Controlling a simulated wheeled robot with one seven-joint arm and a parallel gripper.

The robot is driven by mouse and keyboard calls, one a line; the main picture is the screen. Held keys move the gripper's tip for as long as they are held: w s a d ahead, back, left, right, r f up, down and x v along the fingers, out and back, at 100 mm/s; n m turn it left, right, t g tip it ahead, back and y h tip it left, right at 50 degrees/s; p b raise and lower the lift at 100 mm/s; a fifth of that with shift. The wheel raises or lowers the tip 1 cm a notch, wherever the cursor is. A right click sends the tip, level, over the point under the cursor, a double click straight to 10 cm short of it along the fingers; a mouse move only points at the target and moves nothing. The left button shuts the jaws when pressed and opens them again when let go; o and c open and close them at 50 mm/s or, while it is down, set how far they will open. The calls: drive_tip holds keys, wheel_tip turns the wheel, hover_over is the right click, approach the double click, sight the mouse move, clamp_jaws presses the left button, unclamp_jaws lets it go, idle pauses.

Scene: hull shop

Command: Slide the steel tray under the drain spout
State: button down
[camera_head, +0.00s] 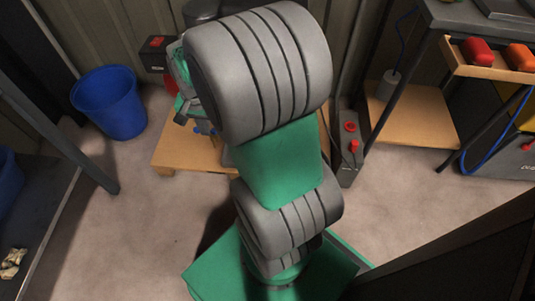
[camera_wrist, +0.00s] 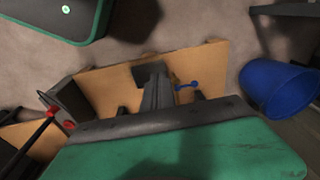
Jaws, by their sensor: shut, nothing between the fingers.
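My gripper (camera_wrist: 152,76) shows in the wrist view as grey fingers with a dark end, shut and empty above a plywood surface (camera_wrist: 215,62). A blue handle (camera_wrist: 187,86) shows just right of the fingers; I cannot tell whether it belongs to the drain spout. In the head view my arm hides most of the gripper and the middle of the low plywood platform (camera_head: 172,153). I cannot make out the steel tray or the drain spout for certain in either view.
A blue bucket (camera_head: 109,103) stands on the floor left of the platform; it also shows in the wrist view (camera_wrist: 279,88). A dark box with red knobs (camera_head: 348,150) stands right of the platform. A dark bench (camera_head: 470,15) with red and orange items is at upper right.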

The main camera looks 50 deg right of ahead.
drive_tip(key=w+d+f+m+g, duration=0.1)
drive_tip(key=d+f+m, duration=1.1)
drive_tip(key=d+f, duration=0.55)
drive_tip(key=s+d+f+m+b, duration=0.1)
drive_tip(key=d+f+m, duration=0.1)
drive_tip(key=f, duration=0.5)
drive_tip(key=s+d+f+m+b, duration=0.1)
drive_tip(key=s+d+f+m, duration=0.1)
drive_tip(key=f, duration=0.6)
drive_tip(key=s+d+f+m+b, duration=0.1)
drive_tip(key=s+d+f+m, duration=0.1)
drive_tip(key=f, duration=0.5)
drive_tip(key=shift+s+d+f+m+b, duration=0.1)
drive_tip(key=shift+d+m+b, duration=0.1)
drive_tip(key=shift+d, duration=0.25)
drive_tip(key=shift+s+d+f+m+b, duration=0.1)
drive_tip(key=shift+d+b, duration=0.05)
drive_tip(key=shift+d, duration=0.25)
drive_tip(key=w+a, duration=0.1)
drive_tip(key=w+a+b, duration=0.1)
drive_tip(key=w, duration=0.1)
drive_tip(key=shift+w+a, duration=0.15)
drive_tip(key=shift+r, duration=0.1)
